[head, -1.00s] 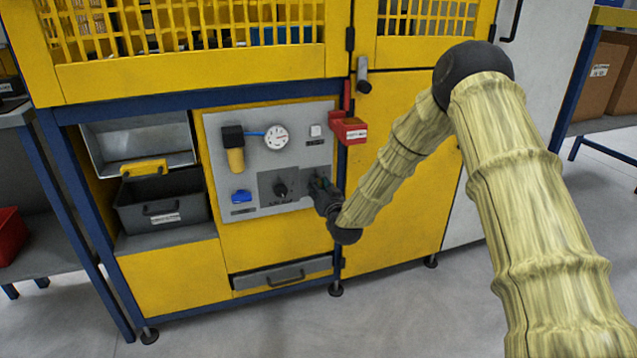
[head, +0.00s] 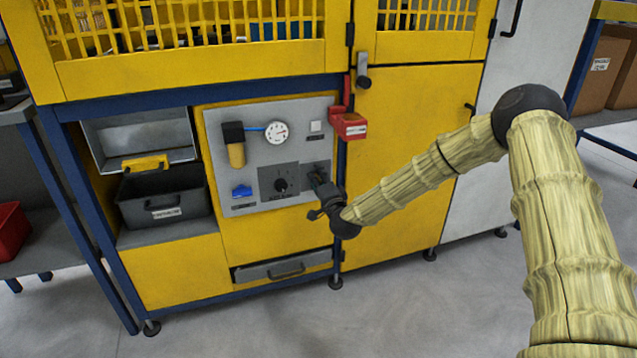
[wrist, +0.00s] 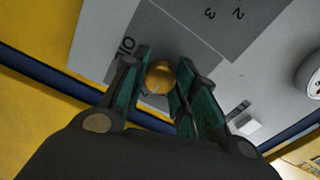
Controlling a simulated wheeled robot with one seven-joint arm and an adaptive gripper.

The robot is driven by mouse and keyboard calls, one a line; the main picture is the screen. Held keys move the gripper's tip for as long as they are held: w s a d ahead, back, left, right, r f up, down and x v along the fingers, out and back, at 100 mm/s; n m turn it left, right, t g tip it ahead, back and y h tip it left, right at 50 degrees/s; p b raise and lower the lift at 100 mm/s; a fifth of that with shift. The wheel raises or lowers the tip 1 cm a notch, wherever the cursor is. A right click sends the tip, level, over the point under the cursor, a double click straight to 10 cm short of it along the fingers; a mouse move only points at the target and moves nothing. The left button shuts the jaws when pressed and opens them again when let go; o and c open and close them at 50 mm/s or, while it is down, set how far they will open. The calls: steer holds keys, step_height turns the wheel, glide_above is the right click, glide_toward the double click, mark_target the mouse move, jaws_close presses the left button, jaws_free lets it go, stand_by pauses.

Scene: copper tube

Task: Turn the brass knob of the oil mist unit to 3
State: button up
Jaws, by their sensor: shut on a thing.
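The brass knob (wrist: 158,77) shows in the wrist view between the fingers of my gripper (wrist: 161,72), which is shut on it. In the head view my gripper (head: 318,178) is at the right side of the grey panel (head: 262,212) and hides the knob.
A black knob (head: 280,185) on its own dark plate is just left of my gripper. A gauge (head: 277,132), a white switch (head: 316,126) and a blue valve (head: 242,191) share the panel. A red box (head: 349,126) juts out above my wrist.

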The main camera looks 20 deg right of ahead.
steer(key=m, duration=0.2)
steer(key=m+b, duration=0.2)
steer(key=m, duration=0.1)
steer(key=shift+d+f+m, duration=0.1)
steer(key=shift+f+m, duration=0.15)
steer(key=shift+m, duration=0.05)
steer(key=shift+r+m+b, duration=0.1)
steer(key=shift+m+b, duration=1.15)
steer(key=shift+m, duration=0.85)
steer(key=shift+c, duration=0.2)
steer(key=o, duration=1.1)
steer(key=shift+r, duration=0.1)
steer(key=shift+c, duration=0.2)
steer(key=s, duration=1.2)
steer(key=shift+d, duration=0.15)
